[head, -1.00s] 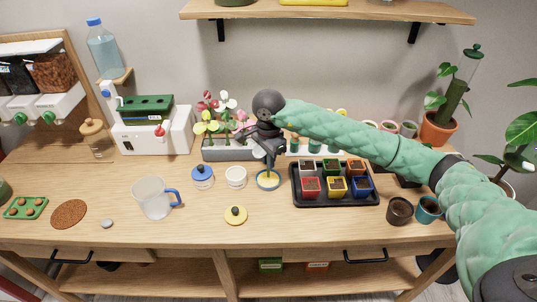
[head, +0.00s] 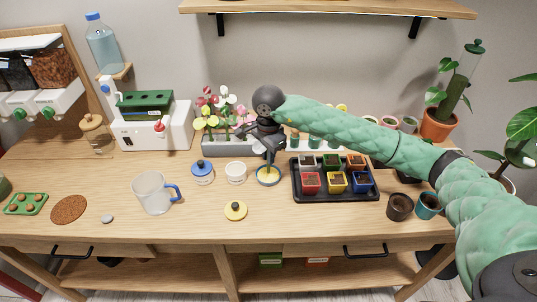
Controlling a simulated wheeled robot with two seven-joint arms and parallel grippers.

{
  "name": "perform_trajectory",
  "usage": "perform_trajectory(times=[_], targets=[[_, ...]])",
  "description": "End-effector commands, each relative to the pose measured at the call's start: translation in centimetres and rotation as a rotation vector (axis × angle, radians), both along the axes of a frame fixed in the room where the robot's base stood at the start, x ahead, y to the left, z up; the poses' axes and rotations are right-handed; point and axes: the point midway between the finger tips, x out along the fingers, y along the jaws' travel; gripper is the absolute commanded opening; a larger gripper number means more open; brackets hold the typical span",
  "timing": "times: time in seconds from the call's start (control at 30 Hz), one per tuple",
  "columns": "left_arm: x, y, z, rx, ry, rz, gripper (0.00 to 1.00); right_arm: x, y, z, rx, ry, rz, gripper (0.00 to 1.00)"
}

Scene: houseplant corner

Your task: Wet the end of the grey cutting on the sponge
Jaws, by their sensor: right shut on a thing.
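A small round dish with a blue rim (head: 268,182) stands on the bench, left of the black tray. A yellow sponge (head: 270,176) shows inside it. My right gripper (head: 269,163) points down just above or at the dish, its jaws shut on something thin. I take this to be the grey cutting, but it is too small and too covered by the dark fingers to make out. I cannot tell whether its end touches the sponge. My left gripper is not in view.
The black tray (head: 335,198) of coloured pots is close on the right. A long planter with flowers (head: 222,147) stands behind.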

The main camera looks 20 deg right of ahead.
Motion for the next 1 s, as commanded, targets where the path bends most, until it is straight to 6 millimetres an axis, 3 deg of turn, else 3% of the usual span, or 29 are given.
perform_trajectory(times=[1.0], targets=[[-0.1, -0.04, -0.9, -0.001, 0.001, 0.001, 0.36, 0.0, 0.0, -0.83, 0.0, 0.0, 0.0, 0.0]])
